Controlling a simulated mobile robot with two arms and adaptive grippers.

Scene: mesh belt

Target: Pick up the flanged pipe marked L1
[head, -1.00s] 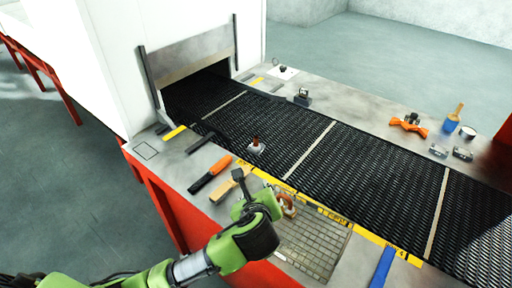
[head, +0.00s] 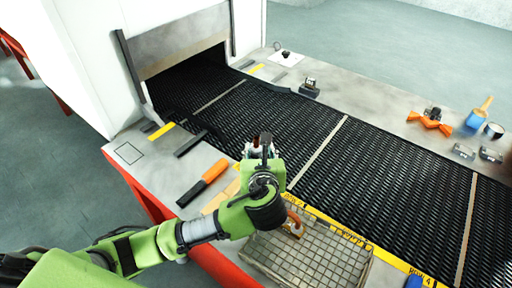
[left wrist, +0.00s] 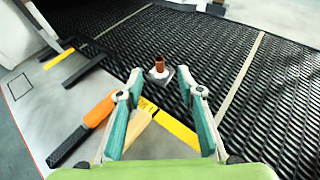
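A flanged pipe (left wrist: 160,72), a short copper-brown tube upright on a pale square plate, stands on the black mesh belt (left wrist: 198,48). No L1 mark can be read on it. My left gripper (left wrist: 166,92) is open and empty, its two teal fingers spread, with the pipe showing between and beyond the tips. In the head view my left gripper (head: 263,150) is over the belt's near edge and mostly hides this pipe. Another orange-brown pipe piece with a pale plate (head: 294,223) is at the wire tray (head: 345,262). My right gripper is not in view.
An orange-handled tool (head: 204,183) and a wooden block (left wrist: 140,128) lie on the near ledge. A yellow strip (head: 345,233) with row labels edges the belt. The far ledge holds an orange clamp-like piece (head: 430,123) and a blue cup (head: 474,120).

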